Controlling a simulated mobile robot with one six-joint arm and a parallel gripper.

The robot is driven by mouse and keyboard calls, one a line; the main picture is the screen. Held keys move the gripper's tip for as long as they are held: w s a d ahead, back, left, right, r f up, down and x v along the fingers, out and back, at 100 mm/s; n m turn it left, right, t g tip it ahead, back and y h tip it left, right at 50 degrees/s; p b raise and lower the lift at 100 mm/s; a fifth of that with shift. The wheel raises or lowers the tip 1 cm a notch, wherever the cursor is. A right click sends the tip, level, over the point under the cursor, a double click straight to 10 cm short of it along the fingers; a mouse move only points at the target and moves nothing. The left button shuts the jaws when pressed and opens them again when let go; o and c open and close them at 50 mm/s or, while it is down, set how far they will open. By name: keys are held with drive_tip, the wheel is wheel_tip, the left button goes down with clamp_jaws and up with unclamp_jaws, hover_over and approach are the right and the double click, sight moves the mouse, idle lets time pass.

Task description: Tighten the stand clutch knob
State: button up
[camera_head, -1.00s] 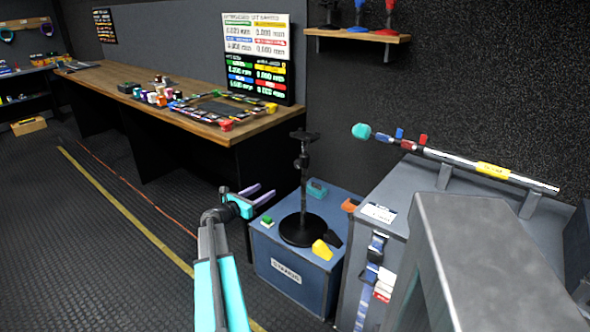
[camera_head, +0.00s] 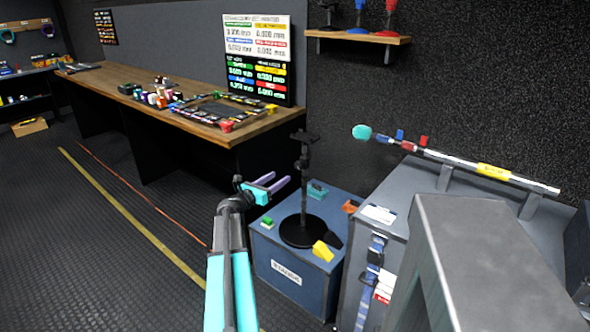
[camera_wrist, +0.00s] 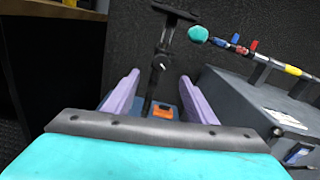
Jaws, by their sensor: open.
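A black stand (camera_head: 304,190) with a round base stands upright on a blue case (camera_head: 290,278). In the wrist view the stand (camera_wrist: 158,75) rises between and beyond my fingers, with a small clutch knob (camera_wrist: 159,64) with a pale mark on its pole. My gripper (camera_head: 284,186) has two purple fingers, open and empty, left of the pole in the head view. The fingers also show in the wrist view (camera_wrist: 160,97), one on each side of the pole's lower part. The knob is too small to make out in the head view.
A yellow block (camera_head: 322,251), a green block (camera_head: 267,221) and a teal box (camera_head: 317,190) lie on the case around the stand. A grey cabinet with a boom pole (camera_head: 450,158) stands to the right. A wooden desk (camera_head: 190,112) is behind left.

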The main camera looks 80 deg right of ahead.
sight(297, 166)
drive_tip(key=p+x, duration=0.1)
drive_tip(key=x, duration=1.1)
